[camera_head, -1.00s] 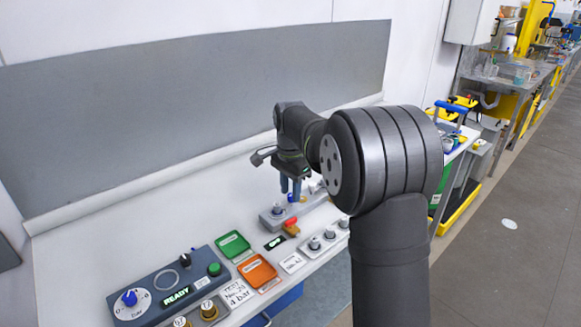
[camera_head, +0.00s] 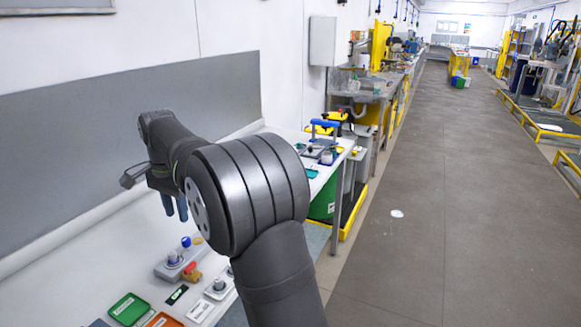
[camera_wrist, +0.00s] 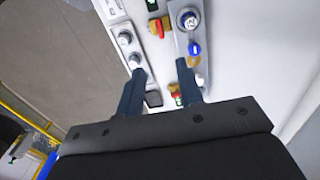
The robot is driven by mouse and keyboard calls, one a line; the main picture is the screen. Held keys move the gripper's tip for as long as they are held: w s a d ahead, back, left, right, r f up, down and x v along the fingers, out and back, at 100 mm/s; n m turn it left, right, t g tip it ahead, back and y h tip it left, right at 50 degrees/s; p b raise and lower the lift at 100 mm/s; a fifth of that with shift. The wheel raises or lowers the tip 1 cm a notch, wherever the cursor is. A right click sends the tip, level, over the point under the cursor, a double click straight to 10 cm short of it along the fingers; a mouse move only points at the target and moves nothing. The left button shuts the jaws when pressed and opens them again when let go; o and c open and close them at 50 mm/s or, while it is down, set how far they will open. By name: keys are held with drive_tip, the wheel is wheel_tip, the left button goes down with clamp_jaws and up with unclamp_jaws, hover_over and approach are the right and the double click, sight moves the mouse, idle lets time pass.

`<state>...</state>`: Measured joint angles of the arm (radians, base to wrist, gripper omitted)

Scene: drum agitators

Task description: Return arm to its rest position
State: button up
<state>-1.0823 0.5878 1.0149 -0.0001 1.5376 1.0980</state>
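My gripper (camera_head: 175,210) hangs above the white bench in the head view, its two blue-grey fingers pointing down. In the wrist view my gripper (camera_wrist: 160,70) has its fingers apart with nothing between them. Below it in the head view is a grey fixture (camera_head: 168,272) with a blue-topped part (camera_head: 186,242) on it. The fixture also shows in the wrist view, with a blue part (camera_wrist: 194,48) and a silver knob. The fingertips are clear of these parts. My forearm hides part of the bench.
A red-orange piece (camera_head: 193,268) lies beside the fixture. A green tray (camera_head: 128,308) and an orange tray (camera_head: 163,321) are at the front. A grey panel (camera_head: 120,140) stands behind the bench. Another bench and yellow-framed equipment are beyond; the floor (camera_head: 430,200) is open at right.

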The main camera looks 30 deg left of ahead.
sight(190, 266)
drive_tip(key=shift+f, duration=0.1)
wheel_tip(190, 266, down, 17)
drive_tip(key=shift+f, duration=0.15)
idle(0.5)
drive_tip(key=shift+f, duration=0.15)
drive_tip(key=shift+n, duration=0.4)
drive_tip(key=n, duration=0.3)
drive_tip(key=shift+r, duration=0.2)
drive_tip(key=n, duration=0.5)
drive_tip(key=shift+d, duration=0.1)
wheel_tip(190, 266, up, 8)
drive_tip(key=shift+r, duration=0.1)
idle(1.6)
